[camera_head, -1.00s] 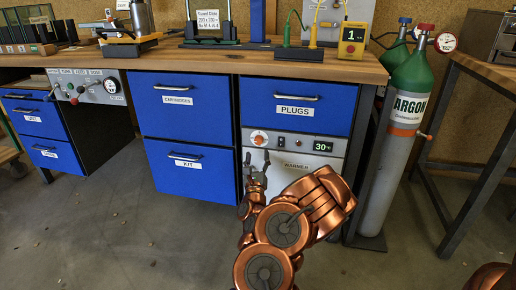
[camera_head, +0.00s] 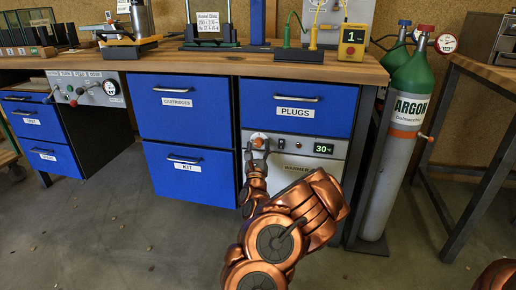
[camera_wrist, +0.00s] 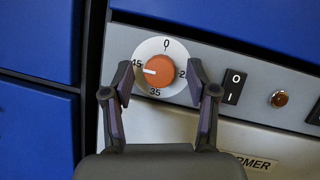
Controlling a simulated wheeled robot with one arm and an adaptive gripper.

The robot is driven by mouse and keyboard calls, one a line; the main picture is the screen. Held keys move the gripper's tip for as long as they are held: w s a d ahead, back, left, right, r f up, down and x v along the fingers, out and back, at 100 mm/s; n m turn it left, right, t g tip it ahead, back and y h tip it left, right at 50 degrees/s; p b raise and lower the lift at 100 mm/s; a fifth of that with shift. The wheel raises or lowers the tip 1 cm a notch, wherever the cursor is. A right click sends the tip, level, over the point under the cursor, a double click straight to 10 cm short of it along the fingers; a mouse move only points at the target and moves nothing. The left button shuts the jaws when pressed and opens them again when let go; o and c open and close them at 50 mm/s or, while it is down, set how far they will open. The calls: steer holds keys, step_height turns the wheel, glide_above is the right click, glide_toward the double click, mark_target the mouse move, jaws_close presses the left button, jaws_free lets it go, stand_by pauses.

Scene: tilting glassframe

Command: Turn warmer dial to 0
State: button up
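The warmer's dial (camera_wrist: 159,70) is an orange knob on a white round scale marked 0, 25, 35 and 45. Its white pointer line points left, near the 45 mark, while 0 is at the top. My gripper (camera_wrist: 160,84) is open, with one finger on each side of the dial; I cannot tell whether they touch the knob. In the head view the gripper (camera_head: 258,147) is up at the dial (camera_head: 258,138) and partly covers it. The warmer (camera_head: 305,160) has a green display (camera_head: 323,148) reading 30.
The PLUGS drawer (camera_head: 297,104) is shut above, and blue drawers (camera_head: 188,172) stand to the left. An argon cylinder (camera_head: 398,140) stands to the right.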

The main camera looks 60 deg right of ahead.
jaws_close()
